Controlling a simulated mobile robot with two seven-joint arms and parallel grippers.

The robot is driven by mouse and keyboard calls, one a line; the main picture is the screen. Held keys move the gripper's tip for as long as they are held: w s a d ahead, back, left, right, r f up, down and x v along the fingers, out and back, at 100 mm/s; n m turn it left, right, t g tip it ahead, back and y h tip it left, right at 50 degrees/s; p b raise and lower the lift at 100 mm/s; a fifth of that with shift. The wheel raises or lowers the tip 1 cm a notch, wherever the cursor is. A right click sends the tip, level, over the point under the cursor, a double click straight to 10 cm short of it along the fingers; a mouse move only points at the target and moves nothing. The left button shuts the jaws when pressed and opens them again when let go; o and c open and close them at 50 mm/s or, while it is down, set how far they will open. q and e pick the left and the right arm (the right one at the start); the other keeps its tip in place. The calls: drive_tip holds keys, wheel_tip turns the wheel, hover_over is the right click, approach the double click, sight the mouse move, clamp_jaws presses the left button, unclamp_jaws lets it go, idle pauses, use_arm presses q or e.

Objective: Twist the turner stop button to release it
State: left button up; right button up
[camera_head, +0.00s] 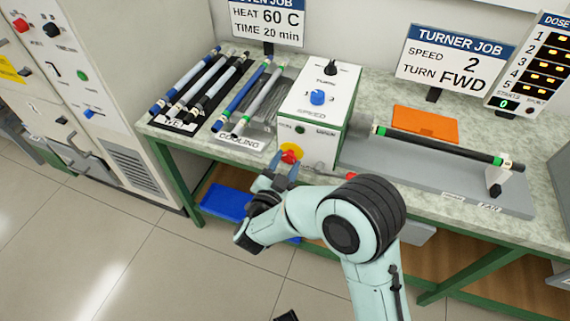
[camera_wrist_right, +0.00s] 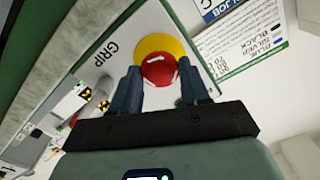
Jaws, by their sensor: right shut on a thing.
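The turner's stop button is a red mushroom knob on a yellow disc on the front of the white turner box (camera_head: 315,95). In the head view the red button (camera_head: 289,157) is low on the box's left part. In the right wrist view the red button (camera_wrist_right: 159,70) sits between the two blue fingers, with the yellow disc (camera_wrist_right: 168,45) behind it. My right gripper (camera_head: 285,168) reaches it from the front, and its fingers (camera_wrist_right: 165,85) are closed on the button's sides. My left gripper does not clearly show.
A black rod (camera_head: 440,146) lies along the grey turner bed on the right. An orange pad (camera_head: 425,123) is behind it. Several rods lie on the racks marked wet and cooling (camera_head: 238,143) at left. A blue bin (camera_head: 228,201) is under the table.

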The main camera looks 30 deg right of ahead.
drive_tip(key=shift+d+r, duration=0.15)
drive_tip(key=o, duration=0.9)
drive_tip(key=shift+o, duration=0.8)
drive_tip(key=shift+w, duration=0.1)
use_arm(q)
drive_tip(key=shift+s+d+r+p, duration=0.15)
drive_tip(key=shift+s+r+p, duration=0.15)
drive_tip(key=shift+s+r, duration=0.1)
use_arm(e)
drive_tip(key=v, duration=1.3)
